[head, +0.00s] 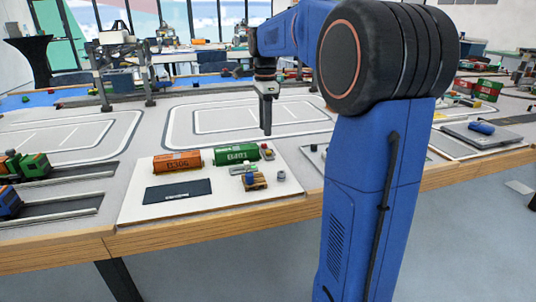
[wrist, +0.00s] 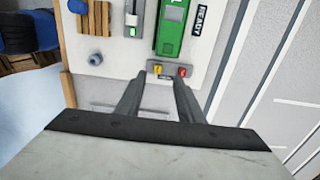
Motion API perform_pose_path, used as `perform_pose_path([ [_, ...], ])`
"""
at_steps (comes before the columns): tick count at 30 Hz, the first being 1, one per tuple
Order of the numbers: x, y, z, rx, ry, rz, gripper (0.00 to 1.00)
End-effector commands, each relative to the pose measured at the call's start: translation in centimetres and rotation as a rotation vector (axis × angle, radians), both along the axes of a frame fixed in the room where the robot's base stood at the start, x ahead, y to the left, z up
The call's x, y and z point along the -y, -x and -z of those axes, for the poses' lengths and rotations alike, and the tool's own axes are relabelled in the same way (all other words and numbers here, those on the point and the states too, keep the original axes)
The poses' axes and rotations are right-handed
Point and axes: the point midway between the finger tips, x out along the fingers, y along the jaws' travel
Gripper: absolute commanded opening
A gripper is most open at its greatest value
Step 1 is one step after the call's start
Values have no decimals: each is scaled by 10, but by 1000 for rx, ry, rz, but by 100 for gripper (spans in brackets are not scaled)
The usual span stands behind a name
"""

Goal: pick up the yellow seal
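A small yellow piece, which looks like the yellow seal (wrist: 157,69), sits in a small grey holder (wrist: 169,75) beside a red piece (wrist: 182,71) in the wrist view. My gripper (wrist: 159,80) is open and empty, its two fingers apart and pointing toward the holder. The yellow piece shows between the fingertips, nearer the left one. In the head view my gripper (head: 267,133) points down over the white board, above the holder near the green container. The seal is too small to make out well there.
The white board (head: 135,205) carries a green container (head: 236,154), an orange container (head: 178,162), a dark plate (head: 178,191), a small wooden pallet (head: 254,182) and a grey knob (head: 281,176). Toy trucks (head: 30,168) stand at the left. Marked grey tabletop behind the board is clear.

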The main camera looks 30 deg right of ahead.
Motion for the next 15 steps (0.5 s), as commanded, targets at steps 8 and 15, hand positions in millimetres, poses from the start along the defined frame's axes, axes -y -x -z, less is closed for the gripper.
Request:
perform_pose_path([
  [8,0,0,30,0,0,0,34],
  [15,5,4,49,-1,0,0,34],
])
